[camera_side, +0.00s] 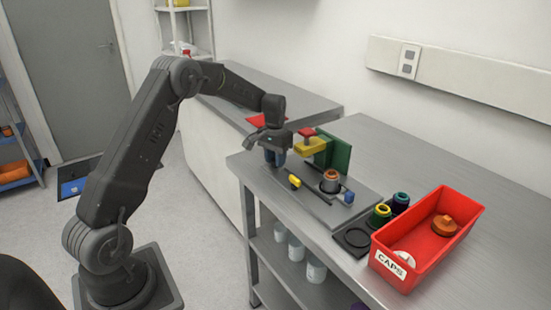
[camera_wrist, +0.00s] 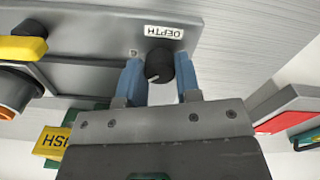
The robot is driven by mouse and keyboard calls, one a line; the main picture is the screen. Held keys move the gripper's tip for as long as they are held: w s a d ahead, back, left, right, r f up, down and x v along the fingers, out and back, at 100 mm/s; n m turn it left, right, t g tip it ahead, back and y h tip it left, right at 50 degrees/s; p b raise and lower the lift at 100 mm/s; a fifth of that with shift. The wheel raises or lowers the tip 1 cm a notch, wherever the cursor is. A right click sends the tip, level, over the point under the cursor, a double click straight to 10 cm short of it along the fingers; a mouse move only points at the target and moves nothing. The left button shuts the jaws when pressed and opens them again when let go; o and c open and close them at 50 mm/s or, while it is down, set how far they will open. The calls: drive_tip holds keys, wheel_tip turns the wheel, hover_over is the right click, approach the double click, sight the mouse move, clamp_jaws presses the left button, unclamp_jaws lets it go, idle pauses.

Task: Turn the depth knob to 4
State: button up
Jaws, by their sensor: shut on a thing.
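In the side view my gripper (camera_side: 275,157) is at the left end of the grey instrument base (camera_side: 325,212), and the knob is hidden there.
A yellow block (camera_side: 310,145), a green plate (camera_side: 338,155) and an orange-rimmed cylinder (camera_side: 330,181) stand close to the right of my gripper. A red CAPS bin (camera_side: 409,276) and ringed cylinders (camera_side: 381,213) are farther right. The back of the bench is clear.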

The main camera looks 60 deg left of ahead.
drive_tip(key=shift+r, duration=0.1)
idle(0.3)
drive_tip(key=o, duration=0.9)
wheel_tip(320, 180, up, 14)
drive_tip(key=shift+a+f, duration=0.1)
drive_tip(key=shift+a, duration=0.05)
